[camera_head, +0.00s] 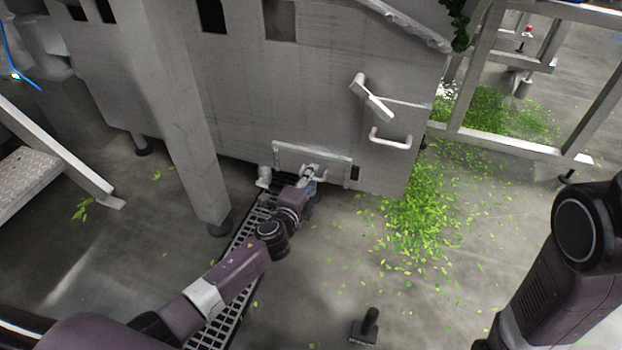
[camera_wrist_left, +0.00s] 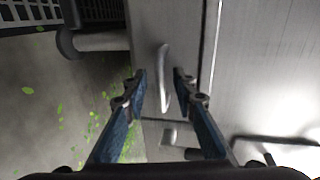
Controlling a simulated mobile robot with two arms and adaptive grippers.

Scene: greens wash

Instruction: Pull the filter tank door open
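The filter tank door is a small, low metal panel (camera_head: 290,155) on the front of the grey tank (camera_head: 240,110); it looks closed. In the left wrist view the door (camera_wrist_left: 178,30) carries a curved bar handle (camera_wrist_left: 164,90), with a narrow seam to its right. My left gripper (camera_head: 311,174) is at the door. In the left wrist view its blue fingers (camera_wrist_left: 160,76) are open, one on each side of the handle, with visible gaps. Whether they reach past the bar is unclear. My right arm shows at the right of the head view; its gripper is out of view.
A lever (camera_head: 372,98) and a U-shaped handle (camera_head: 391,141) sit higher on the tank. A pipe stub (camera_head: 264,177) is left of the door. A floor grate (camera_head: 236,285) runs below my left arm. Green leaves (camera_head: 425,215) litter the floor. A black object (camera_head: 366,327) stands in front.

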